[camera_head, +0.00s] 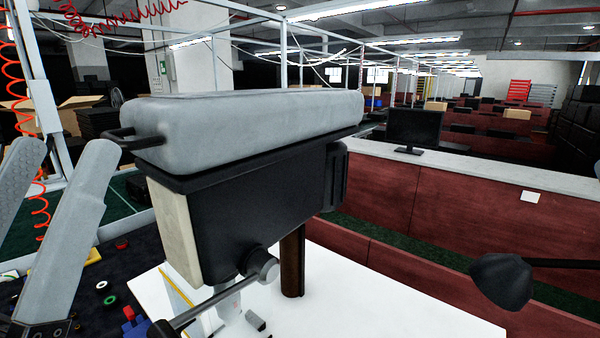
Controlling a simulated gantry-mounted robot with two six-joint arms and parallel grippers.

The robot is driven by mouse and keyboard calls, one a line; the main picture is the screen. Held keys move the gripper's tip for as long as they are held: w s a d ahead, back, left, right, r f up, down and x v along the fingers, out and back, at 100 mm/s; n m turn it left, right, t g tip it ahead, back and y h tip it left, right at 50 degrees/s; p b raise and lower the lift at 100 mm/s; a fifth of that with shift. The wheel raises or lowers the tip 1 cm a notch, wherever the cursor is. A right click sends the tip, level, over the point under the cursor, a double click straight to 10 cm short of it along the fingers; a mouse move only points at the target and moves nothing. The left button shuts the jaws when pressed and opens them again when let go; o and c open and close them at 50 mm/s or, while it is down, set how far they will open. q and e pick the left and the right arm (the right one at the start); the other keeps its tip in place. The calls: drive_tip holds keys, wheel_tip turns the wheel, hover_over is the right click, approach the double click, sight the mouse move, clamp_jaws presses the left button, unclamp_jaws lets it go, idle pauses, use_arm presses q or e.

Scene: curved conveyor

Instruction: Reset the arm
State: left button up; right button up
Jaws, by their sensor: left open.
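My left gripper (60,152) shows at the left edge of the head view. Its two grey fingers point upward and stand apart, with nothing between them. It is open and to the left of a large machine. The lower part of this gripper is cut off by the picture edge. I cannot make out my right gripper in this view.
A machine with a grey top (250,115) and black body fills the middle, above a white table (385,310). Small coloured parts lie on a dark surface (75,262) at lower left. A black rounded object (503,280) juts in from the right. Reddish partitions (460,215) stand behind.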

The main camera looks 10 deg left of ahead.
use_arm(q)
wheel_tip(320, 180, up, 32)
drive_tip(key=p, duration=2.9)
use_arm(e)
wheel_tip(320, 180, up, 32)
use_arm(q)
wheel_tip(320, 180, down, 28)
drive_tip(key=b, duration=2.8)
drive_tip(key=shift+w+a, duration=0.15)
use_arm(e)
wheel_tip(320, 180, down, 28)
use_arm(q)
drive_tip(key=shift+c, duration=0.2)
use_arm(e)
drive_tip(key=shift+w, duration=0.1)
